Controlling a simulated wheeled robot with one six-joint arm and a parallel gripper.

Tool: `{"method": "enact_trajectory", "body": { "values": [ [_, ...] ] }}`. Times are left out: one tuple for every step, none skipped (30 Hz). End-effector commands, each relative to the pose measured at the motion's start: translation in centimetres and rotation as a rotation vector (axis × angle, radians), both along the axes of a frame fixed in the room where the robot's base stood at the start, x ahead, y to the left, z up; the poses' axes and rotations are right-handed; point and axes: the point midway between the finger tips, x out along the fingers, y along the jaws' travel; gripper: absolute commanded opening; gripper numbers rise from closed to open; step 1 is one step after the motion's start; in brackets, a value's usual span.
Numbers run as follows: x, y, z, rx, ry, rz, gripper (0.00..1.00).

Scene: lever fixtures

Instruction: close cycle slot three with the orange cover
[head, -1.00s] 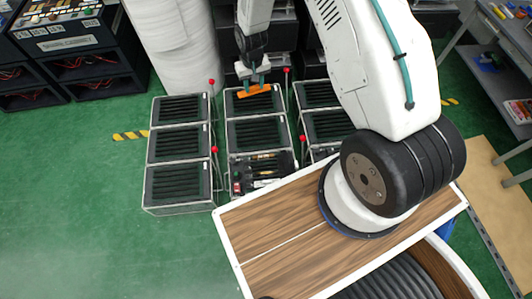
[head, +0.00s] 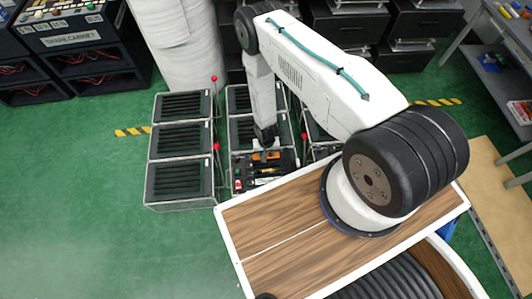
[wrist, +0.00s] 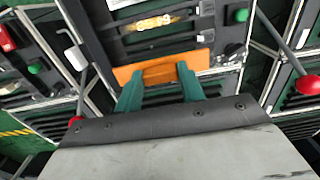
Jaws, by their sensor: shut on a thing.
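My gripper (head: 264,147) is over the near part of the middle column of slots and is shut on the orange cover (head: 270,155). In the wrist view, the teal fingers of my gripper (wrist: 160,88) hold the orange cover (wrist: 162,68) by its near edge. An uncovered slot (head: 262,183), with dark insides and small coloured parts, is at the near end of the middle column. In the wrist view, a dark unit with a glowing yellow label (wrist: 155,22) lies just beyond the cover. I cannot read which slot is number three, nor tell whether the cover touches anything.
Columns of dark slotted boxes (head: 178,178) stand left and right of the middle one. Levers with red knobs (head: 216,147) rise between columns; one red knob (wrist: 308,85) is at the right in the wrist view. Green floor is free at the left.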

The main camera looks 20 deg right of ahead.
Motion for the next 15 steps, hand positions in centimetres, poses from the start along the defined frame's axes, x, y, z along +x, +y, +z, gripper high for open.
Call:
{"method": "enact_trajectory", "body": {
  "values": [
    [0.0, 0.0, 0.0, 0.000, 0.000, 0.000, 0.18],
    [0.0, 0.0, 0.0, 0.000, 0.000, 0.000, 0.18],
    [0.0, 0.0, 0.0, 0.000, 0.000, 0.000, 0.18],
    [0.0, 0.0, 0.1, 0.000, 0.000, 0.000, 0.18],
    [0.0, 0.0, 0.0, 0.000, 0.000, 0.000, 0.18],
    [0.0, 0.0, 0.0, 0.000, 0.001, 0.001, 0.18],
    [-0.1, 0.0, 0.1, 0.000, 0.001, 0.001, 0.18],
    [-0.2, 0.0, 0.1, 0.000, 0.001, 0.001, 0.18],
    [-0.3, 0.1, 0.1, 0.000, 0.001, 0.001, 0.18],
    [-0.3, 0.1, -0.1, 0.000, 0.000, 0.001, 0.18],
    [-0.3, 0.1, -0.3, 0.000, 0.000, 0.001, 0.18],
    [-0.3, 0.1, -0.6, 0.000, 0.000, 0.001, 0.18],
    [-0.3, 0.1, -0.9, 0.000, 0.001, 0.001, 0.18],
    [-0.3, 0.1, -1.2, 0.001, 0.002, 0.001, 0.18],
    [-0.3, 0.1, -1.5, 0.000, 0.001, 0.001, 0.18]
  ]
}}
